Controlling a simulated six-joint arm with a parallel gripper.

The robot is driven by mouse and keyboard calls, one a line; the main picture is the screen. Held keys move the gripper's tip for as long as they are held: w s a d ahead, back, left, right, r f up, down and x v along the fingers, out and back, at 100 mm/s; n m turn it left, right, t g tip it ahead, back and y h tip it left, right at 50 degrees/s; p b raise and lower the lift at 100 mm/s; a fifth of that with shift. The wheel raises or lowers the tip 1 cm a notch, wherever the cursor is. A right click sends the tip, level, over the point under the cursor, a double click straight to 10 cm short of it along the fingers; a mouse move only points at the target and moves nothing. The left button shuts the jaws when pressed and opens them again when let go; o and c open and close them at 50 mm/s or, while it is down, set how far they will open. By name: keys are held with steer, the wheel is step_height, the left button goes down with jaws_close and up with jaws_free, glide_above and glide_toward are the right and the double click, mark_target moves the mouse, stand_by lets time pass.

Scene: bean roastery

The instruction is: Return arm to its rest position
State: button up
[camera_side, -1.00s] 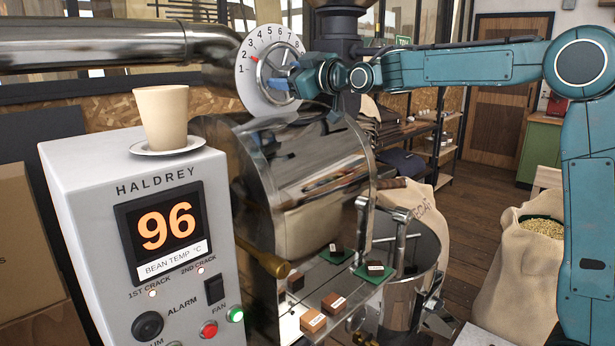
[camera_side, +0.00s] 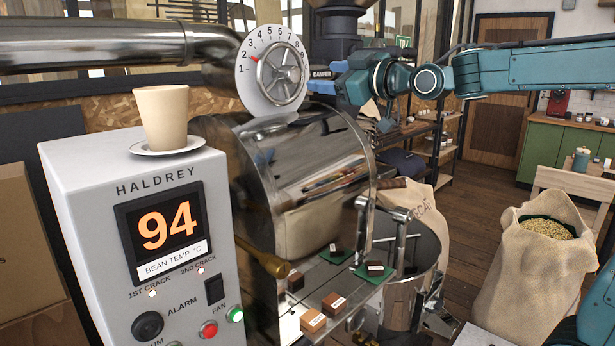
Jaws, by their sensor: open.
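My gripper (camera_side: 322,80) is at the upper middle of the side view, at the end of my teal arm. Its blue fingers are apart and hold nothing. A gap shows between the fingers and the dial's spoked handwheel (camera_side: 281,74). The dial's red mark is near 2. My arm reaches in from the right edge, roughly level.
A grey control box (camera_side: 190,225) reading 94 stands at front left, with a cup (camera_side: 162,116) on a saucer on top. The steel roaster drum (camera_side: 300,180) lies below my gripper. Small labelled blocks (camera_side: 313,320) sit on a shelf. A bean sack (camera_side: 535,270) stands at right.

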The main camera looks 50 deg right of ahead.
steer(key=shift+s, duration=0.5)
steer(key=s+a+f+m+g, duration=0.2)
steer(key=s+f+g, duration=0.4)
steer(key=s+f, duration=0.6)
steer(key=s+a+f+m+g, duration=0.3)
steer(key=s+f+g, duration=0.3)
steer(key=s+f, duration=0.5)
steer(key=s, duration=0.6)
steer(key=shift+s+f, duration=0.25)
steer(key=shift+f, duration=0.1)
